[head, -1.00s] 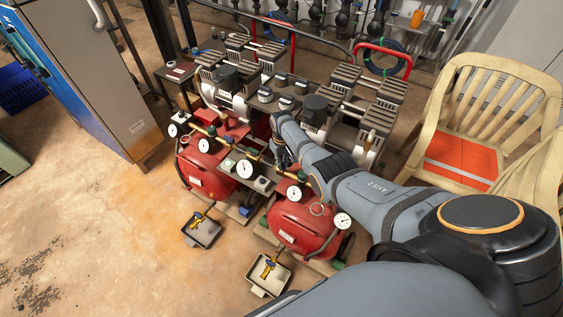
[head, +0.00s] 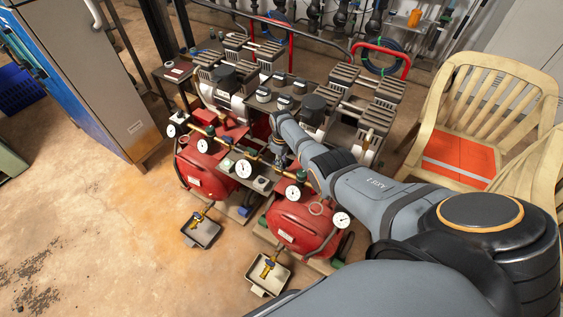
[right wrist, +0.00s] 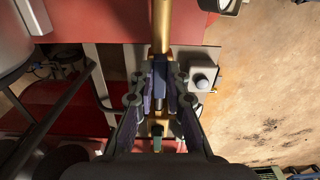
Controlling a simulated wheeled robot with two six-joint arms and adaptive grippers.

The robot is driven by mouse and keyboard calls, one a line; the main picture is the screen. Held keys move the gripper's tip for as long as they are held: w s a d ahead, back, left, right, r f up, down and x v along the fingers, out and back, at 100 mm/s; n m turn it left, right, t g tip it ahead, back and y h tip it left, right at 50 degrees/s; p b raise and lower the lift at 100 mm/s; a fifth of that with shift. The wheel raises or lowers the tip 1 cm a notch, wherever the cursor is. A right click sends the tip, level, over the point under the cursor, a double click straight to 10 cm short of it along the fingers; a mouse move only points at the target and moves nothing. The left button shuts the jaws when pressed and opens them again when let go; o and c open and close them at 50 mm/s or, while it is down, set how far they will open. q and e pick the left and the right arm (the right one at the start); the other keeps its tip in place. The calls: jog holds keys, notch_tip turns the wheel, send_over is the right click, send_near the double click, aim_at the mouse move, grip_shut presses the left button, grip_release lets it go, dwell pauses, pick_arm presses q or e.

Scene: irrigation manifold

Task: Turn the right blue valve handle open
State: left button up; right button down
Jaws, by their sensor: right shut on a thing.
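My right gripper (head: 278,150) reaches down onto the brass pipe between the two red tanks in the head view. In the right wrist view my right gripper (right wrist: 160,84) is shut, its fingers either side of a narrow dark blue piece, the right blue valve handle (right wrist: 160,70). The handle lies in line with the brass pipe (right wrist: 161,28) in that view. The fingers hide most of it, and its exact angle is hard to tell. In the head view my forearm and hand cover the handle. My left gripper is not in view.
The red tank (head: 301,222) sits below, with a drain tray (head: 283,283) on the floor. Compressors (head: 330,112) crowd behind. A cream plastic chair (head: 490,95) stands at right. Floor at left is open.

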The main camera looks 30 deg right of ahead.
dwell(0.3)
jog(key=c, duration=1.3)
grip_release()
jog(key=shift+c, duration=0.2)
notch_tip(320, 180, up, 12)
jog(key=shift+s+f, duration=0.1)
